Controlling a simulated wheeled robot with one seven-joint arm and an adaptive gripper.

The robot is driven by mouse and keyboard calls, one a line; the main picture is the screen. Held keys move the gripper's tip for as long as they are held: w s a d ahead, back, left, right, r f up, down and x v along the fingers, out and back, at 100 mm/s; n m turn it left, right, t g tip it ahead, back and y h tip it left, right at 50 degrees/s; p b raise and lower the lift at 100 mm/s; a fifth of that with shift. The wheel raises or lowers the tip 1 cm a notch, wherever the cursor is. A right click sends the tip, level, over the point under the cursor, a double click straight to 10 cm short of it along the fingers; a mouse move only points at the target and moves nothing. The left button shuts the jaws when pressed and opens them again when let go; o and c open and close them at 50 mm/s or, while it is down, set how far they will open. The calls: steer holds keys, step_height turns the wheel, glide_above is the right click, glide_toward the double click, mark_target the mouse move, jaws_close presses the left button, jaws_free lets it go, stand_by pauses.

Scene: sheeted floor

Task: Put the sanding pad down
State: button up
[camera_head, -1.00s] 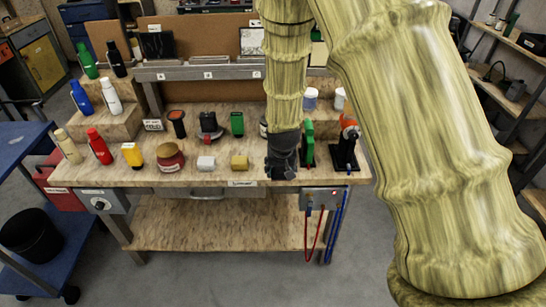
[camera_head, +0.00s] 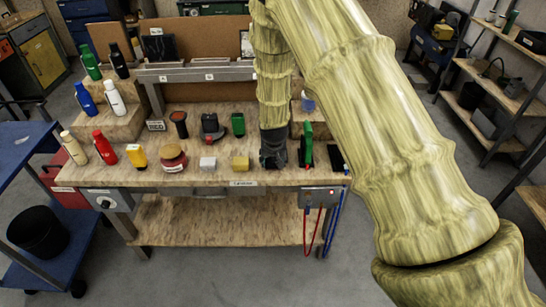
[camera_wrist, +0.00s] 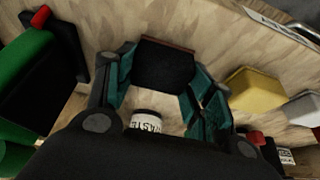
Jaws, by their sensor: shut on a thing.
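The sanding pad (camera_wrist: 165,66) is a dark block with a thin brown edge, seen between my fingers in the wrist view. My gripper (camera_wrist: 157,88) is shut on it, with teal-lined fingers at its left and right sides. In the head view my gripper (camera_head: 273,158) points down over the front right part of the wooden workbench (camera_head: 215,178), between the yellow block (camera_head: 240,163) and the green tool (camera_head: 306,146). The pad cannot be made out in the head view. I cannot tell whether it touches the bench top.
A white block (camera_head: 208,163) lies left of the yellow one. A jar labelled WASTE (camera_wrist: 147,121) stands behind my gripper. Bottles, including a red one (camera_head: 104,148), fill the bench's left side. A black stand (camera_head: 337,158) is right of the green tool, partly covered by my arm.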

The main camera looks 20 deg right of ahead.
steer(key=shift+s+f, duration=0.15)
steer(key=o, duration=0.9)
steer(key=shift+f, duration=0.1)
